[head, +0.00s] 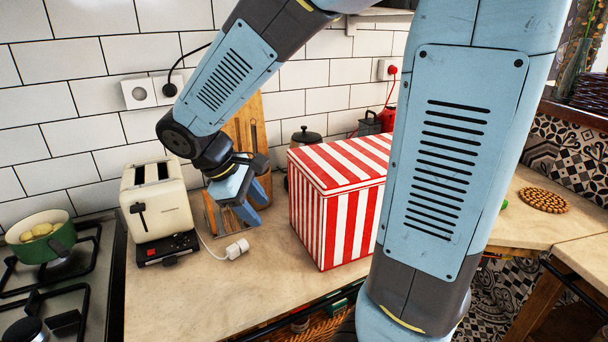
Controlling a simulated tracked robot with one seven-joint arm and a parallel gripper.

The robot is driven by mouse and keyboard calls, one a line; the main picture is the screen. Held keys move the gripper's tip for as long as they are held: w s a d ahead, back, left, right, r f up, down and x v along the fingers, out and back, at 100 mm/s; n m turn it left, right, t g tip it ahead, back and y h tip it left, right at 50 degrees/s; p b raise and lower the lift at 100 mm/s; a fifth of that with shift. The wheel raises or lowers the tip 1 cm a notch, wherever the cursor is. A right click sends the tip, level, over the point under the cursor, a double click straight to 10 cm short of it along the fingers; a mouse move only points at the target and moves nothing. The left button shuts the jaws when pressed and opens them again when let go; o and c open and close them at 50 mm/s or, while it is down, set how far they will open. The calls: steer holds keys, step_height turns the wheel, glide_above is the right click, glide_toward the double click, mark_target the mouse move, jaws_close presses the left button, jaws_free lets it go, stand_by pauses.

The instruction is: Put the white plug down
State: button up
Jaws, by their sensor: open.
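The white plug (237,249) lies on the pale countertop (190,300), with its white cord running back up beside the toaster. The cream toaster (158,205) stands just left of it. My gripper (247,219) is open, a little above and behind the plug in the picture, with its blue fingers pointing down. The plug shows apart from the fingers. My arm hides part of the counter at the right.
A red-and-white striped box (335,205) stands close to the right of my gripper. A stove with a green pot (48,243) is at the left. A wall socket (139,93) holds a black plug. The counter in front of the toaster is clear.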

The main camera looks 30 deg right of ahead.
steer(key=s+d+r+m+t+y, duration=0.5)
steer(key=s+d+r+m, duration=0.1)
steer(key=s+r+m, duration=0.3)
steer(key=shift+s+d+r+m, duration=0.15)
steer(key=shift+d+r+m, duration=0.2)
steer(key=shift+m, duration=0.15)
steer(key=shift+c, duration=0.4)
stand_by(1.5)
